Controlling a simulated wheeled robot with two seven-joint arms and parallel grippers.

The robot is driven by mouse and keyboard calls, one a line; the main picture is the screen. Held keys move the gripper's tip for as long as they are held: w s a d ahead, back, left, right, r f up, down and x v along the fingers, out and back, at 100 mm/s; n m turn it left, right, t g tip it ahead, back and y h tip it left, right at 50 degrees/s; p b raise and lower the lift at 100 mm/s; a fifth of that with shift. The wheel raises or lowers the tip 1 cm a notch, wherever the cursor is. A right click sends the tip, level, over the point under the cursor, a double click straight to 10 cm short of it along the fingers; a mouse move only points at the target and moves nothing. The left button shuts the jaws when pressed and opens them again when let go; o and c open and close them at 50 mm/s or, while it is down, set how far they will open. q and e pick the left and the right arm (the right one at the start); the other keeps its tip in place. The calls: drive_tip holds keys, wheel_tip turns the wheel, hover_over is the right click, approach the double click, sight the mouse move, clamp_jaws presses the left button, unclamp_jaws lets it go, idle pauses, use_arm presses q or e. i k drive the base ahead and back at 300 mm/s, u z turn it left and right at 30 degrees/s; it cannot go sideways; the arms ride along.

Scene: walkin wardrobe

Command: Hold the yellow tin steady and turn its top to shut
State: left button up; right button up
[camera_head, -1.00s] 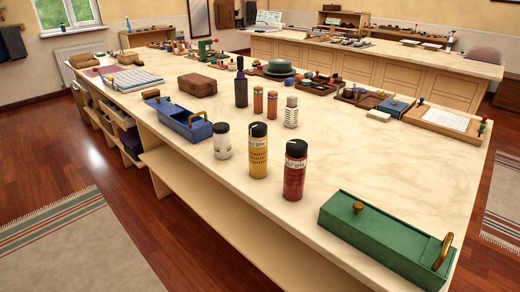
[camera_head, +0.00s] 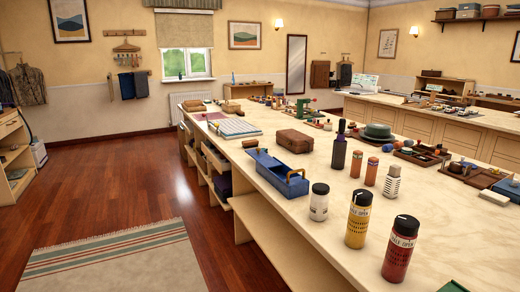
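The yellow tin (camera_head: 358,220) stands upright near the front edge of the long pale island. I cannot tell from this view how far the yellow tin's top is turned. Neither of my grippers shows in the view.
A blue box (camera_head: 279,175) with a brass handle lies left of the tins. A dark bottle (camera_head: 339,152), two orange cylinders (camera_head: 371,172) and a pale ribbed bottle (camera_head: 392,184) stand behind. The floor (camera_head: 120,180) at left is open, with a striped rug (camera_head: 120,262).

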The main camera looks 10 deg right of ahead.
sight(362, 197)
drive_tip(key=u, duration=0.8)
drive_tip(key=i, duration=2.7)
drive_tip(key=z, duration=3.7)
